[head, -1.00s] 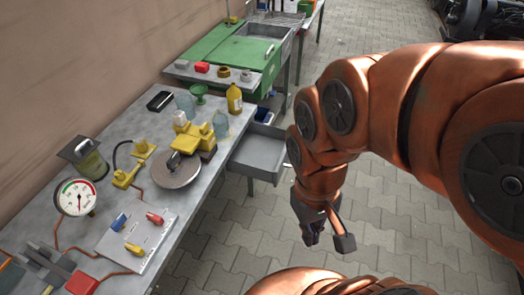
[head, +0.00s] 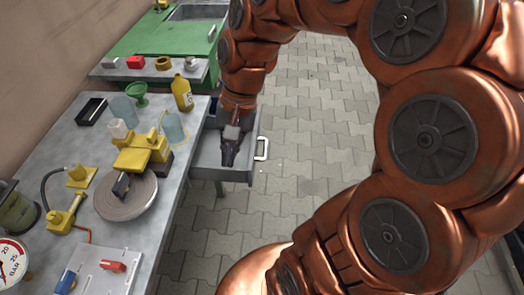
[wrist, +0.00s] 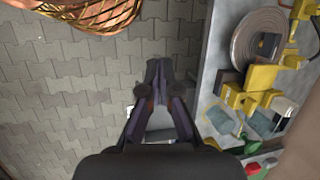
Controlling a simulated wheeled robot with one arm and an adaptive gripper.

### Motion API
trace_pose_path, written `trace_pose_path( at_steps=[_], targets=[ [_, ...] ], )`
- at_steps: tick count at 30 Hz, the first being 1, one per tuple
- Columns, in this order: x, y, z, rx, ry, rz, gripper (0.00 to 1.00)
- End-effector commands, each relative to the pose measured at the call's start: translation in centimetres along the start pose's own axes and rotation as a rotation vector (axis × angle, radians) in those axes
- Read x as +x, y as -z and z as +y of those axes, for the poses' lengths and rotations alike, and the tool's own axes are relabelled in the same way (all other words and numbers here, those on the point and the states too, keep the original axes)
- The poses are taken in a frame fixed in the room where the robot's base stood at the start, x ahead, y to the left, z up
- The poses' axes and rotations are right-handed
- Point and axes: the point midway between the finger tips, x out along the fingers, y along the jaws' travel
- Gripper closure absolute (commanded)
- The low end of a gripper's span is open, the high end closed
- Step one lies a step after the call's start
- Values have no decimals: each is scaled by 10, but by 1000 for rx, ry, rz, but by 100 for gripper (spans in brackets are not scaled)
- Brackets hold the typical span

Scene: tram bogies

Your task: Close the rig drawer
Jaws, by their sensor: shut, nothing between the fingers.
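The grey rig drawer (head: 208,160) sticks out from the right side of the workbench in the head view. It is open, with a pale handle (head: 262,148) on its outer front. My gripper (head: 228,160) points down over the drawer and covers part of its inside. I cannot tell whether it touches the drawer. In the wrist view my gripper (wrist: 157,66) has its fingers together and empty. The wrist view shows little of the drawer, as my gripper hides that area.
The workbench (head: 185,190) carries a grinding disc (head: 125,197), a yellow device (head: 140,153), glass jars and a yellow bottle (head: 182,92) near the drawer. A green bench (head: 150,35) stands behind. The paved floor (head: 310,120) to the right is clear.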

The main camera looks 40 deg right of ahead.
Motion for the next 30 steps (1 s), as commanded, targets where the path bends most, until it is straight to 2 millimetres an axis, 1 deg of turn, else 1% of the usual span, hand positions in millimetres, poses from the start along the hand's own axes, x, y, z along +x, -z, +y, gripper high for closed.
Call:
trace_pose_path(
  at_steps=[1,5,6,8,9,11,12,14,15,17,18,20,21,24,27,30],
  targets=[
    [16,24,1,80,45,-7,100],
    [27,76,5,291,151,-31,100],
    [30,92,8,359,183,-40,100],
    [35,117,16,462,234,-54,100],
    [39,135,23,534,266,-64,100],
    [45,160,35,642,316,-81,100],
    [49,177,46,715,347,-93,100],
    [56,203,63,827,397,-111,100],
    [61,219,77,902,428,-124,100],
    [69,243,99,1015,476,-145,100],
    [73,257,114,1085,505,-156,100],
    [82,276,137,1185,545,-179,100],
    [86,287,152,1246,570,-189,100],
    [94,306,183,1367,620,-213,100],
    [101,317,203,1446,649,-231,100],
    [103,323,213,1485,665,-237,100]
  ],
)
